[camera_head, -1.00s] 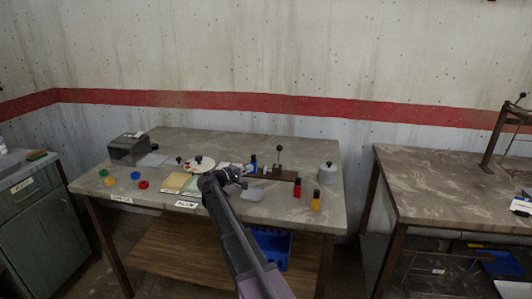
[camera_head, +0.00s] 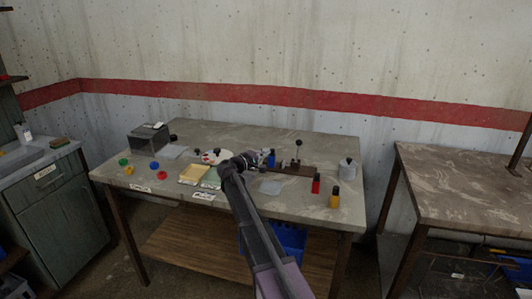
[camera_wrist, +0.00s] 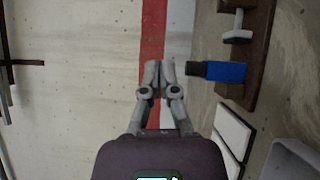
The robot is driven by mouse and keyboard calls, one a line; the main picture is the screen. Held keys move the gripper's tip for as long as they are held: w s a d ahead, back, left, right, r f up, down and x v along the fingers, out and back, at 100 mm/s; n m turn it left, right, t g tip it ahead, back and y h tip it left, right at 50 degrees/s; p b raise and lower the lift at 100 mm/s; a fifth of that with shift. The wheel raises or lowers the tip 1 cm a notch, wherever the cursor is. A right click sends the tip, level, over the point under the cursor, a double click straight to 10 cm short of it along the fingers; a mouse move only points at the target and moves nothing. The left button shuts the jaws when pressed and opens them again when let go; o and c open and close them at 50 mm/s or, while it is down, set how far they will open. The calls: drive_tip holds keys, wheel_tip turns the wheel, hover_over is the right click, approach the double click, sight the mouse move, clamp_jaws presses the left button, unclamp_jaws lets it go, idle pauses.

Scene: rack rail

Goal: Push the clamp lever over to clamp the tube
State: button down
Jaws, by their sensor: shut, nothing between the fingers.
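The clamp lever (camera_head: 298,146) stands upright with a dark ball knob on a dark brown base board (camera_head: 294,169) at the back right of the table. My gripper (camera_head: 261,157) is shut and empty, left of the lever beside a blue bottle with a black cap (camera_head: 271,158). In the wrist view, the closed fingertips (camera_wrist: 160,63) are close to the bottle's cap (camera_wrist: 197,69). That view also shows part of the brown board (camera_wrist: 256,50) with a pale T-shaped piece (camera_wrist: 238,28). The lever knob is outside the wrist view. I cannot make out the tube clearly.
A red bottle (camera_head: 315,184), a yellow bottle (camera_head: 334,198) and a grey canister (camera_head: 347,171) stand right of the board. A grey box (camera_head: 147,139) and several coloured pieces are at the left. A second table (camera_head: 465,190) is at the right.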

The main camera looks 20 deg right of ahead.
drive_tip(key=w+d, duration=0.1)
drive_tip(key=d, duration=1)
drive_tip(key=shift+w+d+r+p, duration=0.15)
drive_tip(key=shift+w+r+p, duration=0.05)
drive_tip(key=shift+r+p, duration=0.25)
